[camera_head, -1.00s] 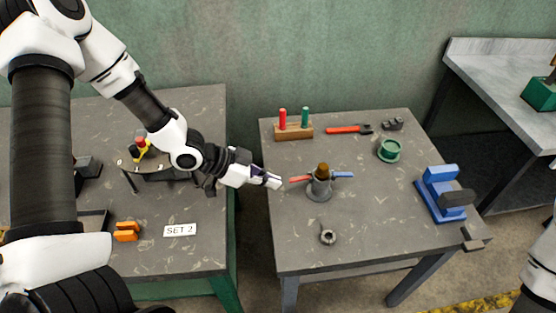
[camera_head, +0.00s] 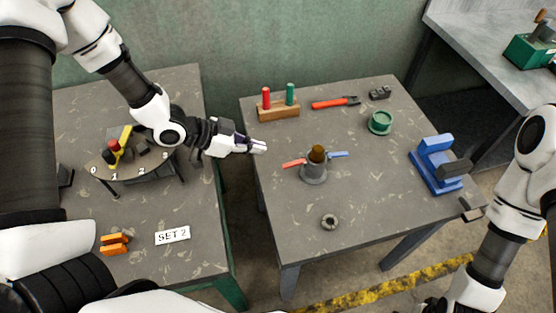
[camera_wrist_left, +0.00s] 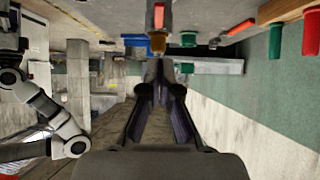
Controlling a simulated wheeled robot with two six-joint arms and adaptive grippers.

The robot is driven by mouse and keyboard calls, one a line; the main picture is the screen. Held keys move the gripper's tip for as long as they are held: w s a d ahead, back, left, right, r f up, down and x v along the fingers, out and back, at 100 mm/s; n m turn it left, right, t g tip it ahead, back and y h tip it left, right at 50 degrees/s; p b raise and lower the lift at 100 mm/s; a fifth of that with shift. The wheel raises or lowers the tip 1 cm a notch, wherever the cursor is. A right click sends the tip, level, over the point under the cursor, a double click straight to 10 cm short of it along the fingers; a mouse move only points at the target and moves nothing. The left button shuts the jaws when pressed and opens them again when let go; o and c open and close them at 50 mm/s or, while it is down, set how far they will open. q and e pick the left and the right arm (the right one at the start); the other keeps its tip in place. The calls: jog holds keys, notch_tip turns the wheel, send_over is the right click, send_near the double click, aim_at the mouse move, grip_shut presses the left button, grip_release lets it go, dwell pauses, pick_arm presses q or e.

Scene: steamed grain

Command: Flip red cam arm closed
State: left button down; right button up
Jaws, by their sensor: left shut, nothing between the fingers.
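A grey coupling (camera_head: 314,174) with a brown plug (camera_head: 317,153) in its top stands on the right-hand table. Its red cam arm (camera_head: 293,163) sticks out to the left, roughly level; its blue cam arm (camera_head: 338,154) sticks out to the right. My left gripper (camera_head: 259,147) is shut and empty, over the table's left edge, to the left of the red arm and apart from it. In the left wrist view the fingers (camera_wrist_left: 160,75) point towards the plug (camera_wrist_left: 158,43), with the red arm (camera_wrist_left: 158,14) above it. My right gripper is out of view; only its arm shows.
The table's front is mostly clear.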

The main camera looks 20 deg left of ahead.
pick_arm(q)
send_over(289, 164)
jog(key=s+a, duration=0.2)
jog(key=a, duration=0.1)
notch_tip(289, 164, down, 3)
jog(key=f, duration=0.1)
jog(key=f+p, duration=0.1)
jog(key=f, duration=0.2)
jog(key=shift+w+d+f+p, duration=0.2)
jog(key=shift+d+f+p, duration=0.05)
jog(key=shift+d+p, duration=0.1)
jog(key=shift+f, duration=0.15)
